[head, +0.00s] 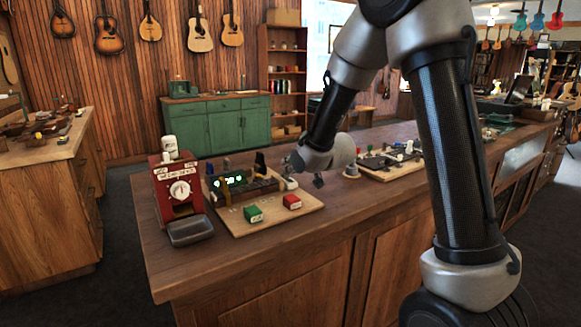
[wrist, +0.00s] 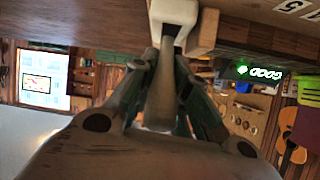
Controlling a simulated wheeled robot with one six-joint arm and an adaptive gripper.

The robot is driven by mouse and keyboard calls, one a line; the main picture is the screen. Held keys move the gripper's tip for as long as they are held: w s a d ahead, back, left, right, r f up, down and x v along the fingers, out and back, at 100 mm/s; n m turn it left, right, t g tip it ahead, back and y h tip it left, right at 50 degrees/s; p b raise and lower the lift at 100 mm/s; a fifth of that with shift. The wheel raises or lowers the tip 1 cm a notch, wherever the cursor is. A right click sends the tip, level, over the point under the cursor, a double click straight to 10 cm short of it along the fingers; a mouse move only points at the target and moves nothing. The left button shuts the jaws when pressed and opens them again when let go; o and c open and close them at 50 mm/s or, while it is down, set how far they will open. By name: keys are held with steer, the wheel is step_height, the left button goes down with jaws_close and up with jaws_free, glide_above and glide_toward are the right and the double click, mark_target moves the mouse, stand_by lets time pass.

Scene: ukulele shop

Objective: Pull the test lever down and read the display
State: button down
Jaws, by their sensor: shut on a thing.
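The test lever, a pale bar, shows between my fingers in the wrist view (wrist: 160,90), with a cream block at its end. My gripper (wrist: 165,65) is shut on it. In the head view my gripper (head: 292,163) is at the right end of the tester on the wooden board (head: 262,222); the lever is mostly hidden there. The display (head: 233,178) is lit green, its text too small to read from the head.
A red machine with a white dial (head: 179,190) and a grey tray (head: 190,231) stand to the left. Another board with parts (head: 385,160) lies to the right on the counter.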

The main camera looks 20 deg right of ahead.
steer(key=c, duration=1.4)
jaws_free()
steer(key=shift+c, duration=0.2)
steer(key=shift+s+d, duration=0.1)
steer(key=shift+s, duration=0.05)
steer(key=v, duration=1.1)
steer(key=shift+s+r, duration=0.25)
steer(key=shift+s, duration=0.05)
steer(key=shift+d, duration=0.1)
